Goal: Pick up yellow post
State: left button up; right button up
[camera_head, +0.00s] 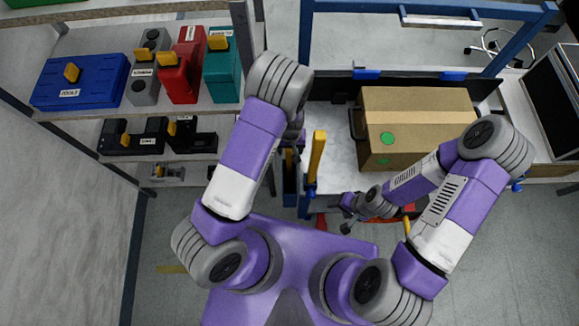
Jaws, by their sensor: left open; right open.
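An upright yellow post (316,156) stands near the middle of the view, left of the cardboard box, with a blue fitting at its lower end. My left gripper (301,138) is open beside the upper left of the post; my own arm hides much of it, and I cannot tell whether it touches the post. My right gripper (345,214) is open and empty, to the lower right of the post and apart from it.
A cardboard box (420,104) with green dots stands on the light worktop right of the post. Shelves at left hold a blue case (80,80), a red case (182,72) and a teal case (222,70). A dark screen (555,100) is at far right. Floor shows at lower right.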

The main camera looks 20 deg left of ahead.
pick_arm(q)
jog(key=f+b, duration=0.1)
jog(key=f, duration=0.3)
jog(key=shift+a+f, duration=0.15)
jog(key=shift+a, duration=0.05)
jog(key=shift+c, duration=0.2)
jog(key=c, duration=0.9)
jog(key=shift+w, duration=0.1)
jog(key=shift+c, duration=0.2)
